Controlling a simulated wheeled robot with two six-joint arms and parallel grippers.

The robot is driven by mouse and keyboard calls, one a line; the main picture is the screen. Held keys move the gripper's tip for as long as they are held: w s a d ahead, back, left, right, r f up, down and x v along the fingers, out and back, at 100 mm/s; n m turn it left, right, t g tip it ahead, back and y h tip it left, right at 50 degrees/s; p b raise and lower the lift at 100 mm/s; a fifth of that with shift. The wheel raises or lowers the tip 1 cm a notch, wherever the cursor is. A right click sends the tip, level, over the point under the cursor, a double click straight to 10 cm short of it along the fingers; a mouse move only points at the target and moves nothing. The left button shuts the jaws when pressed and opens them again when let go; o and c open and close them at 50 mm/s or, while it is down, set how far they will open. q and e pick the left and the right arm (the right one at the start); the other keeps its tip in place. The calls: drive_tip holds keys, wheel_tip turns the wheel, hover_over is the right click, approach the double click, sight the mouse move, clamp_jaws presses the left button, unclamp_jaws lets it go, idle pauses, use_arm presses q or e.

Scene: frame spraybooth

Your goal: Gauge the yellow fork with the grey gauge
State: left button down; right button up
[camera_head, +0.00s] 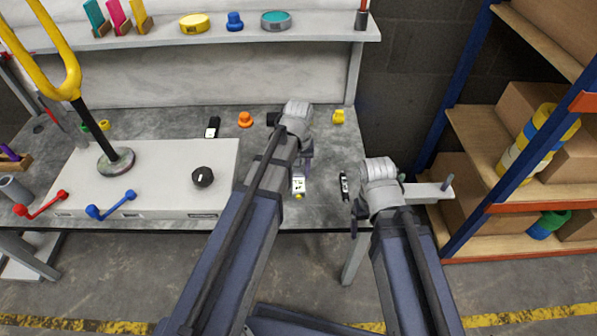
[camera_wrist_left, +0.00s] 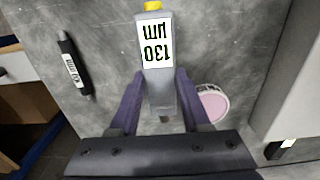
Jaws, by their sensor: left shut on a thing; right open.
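The yellow fork (camera_head: 70,75) stands with its legs upward on a black post with a round foot, at the left of the head view. My left gripper (camera_head: 302,170) is shut on the grey gauge (camera_head: 299,186). In the left wrist view the gauge (camera_wrist_left: 161,85) sits between the two fingers (camera_wrist_left: 158,112), with its yellow tip pointing away from my wrist. Its white label reads 130 µm, upside down in that view. The gauge is well to the right of the fork, over the bench. My right gripper (camera_head: 358,212) is open and empty near the bench's right edge.
A black pen-like tool (camera_head: 344,186) lies between my grippers. A pink-topped round tin (camera_wrist_left: 209,103) is beside the gauge. The white box (camera_head: 150,165) carries the fork stand, a black knob (camera_head: 202,177) and red and blue levers. An orange knob (camera_head: 245,119) and yellow piece (camera_head: 338,117) stand behind.

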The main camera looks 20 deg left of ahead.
sight(299, 182)
use_arm(q)
drive_tip(key=shift+f+b, duration=2.4)
drive_tip(key=shift+f, duration=0.15)
drive_tip(key=shift+c, duration=1.4)
unclamp_jaws()
drive_tip(key=shift+r, duration=0.15)
wheel_tip(299, 182, up, 8)
drive_tip(key=p, duration=0.8)
drive_tip(key=s+d+r+m+p, duration=0.2)
drive_tip(key=s+d+r+p, duration=0.1)
drive_tip(key=r+p, duration=0.3)
drive_tip(key=s+d+r+m+p, duration=0.2)
drive_tip(key=s+d+r+p, duration=0.2)
drive_tip(key=s+r+p, duration=0.2)
drive_tip(key=s+d+r+m+y+p, duration=0.1)
drive_tip(key=s+d+r+m+p, duration=0.2)
drive_tip(key=s+r+p, duration=0.2)
wheel_tip(299, 182, up, 3)
drive_tip(key=p, duration=0.3)
drive_tip(key=shift+d, duration=0.2)
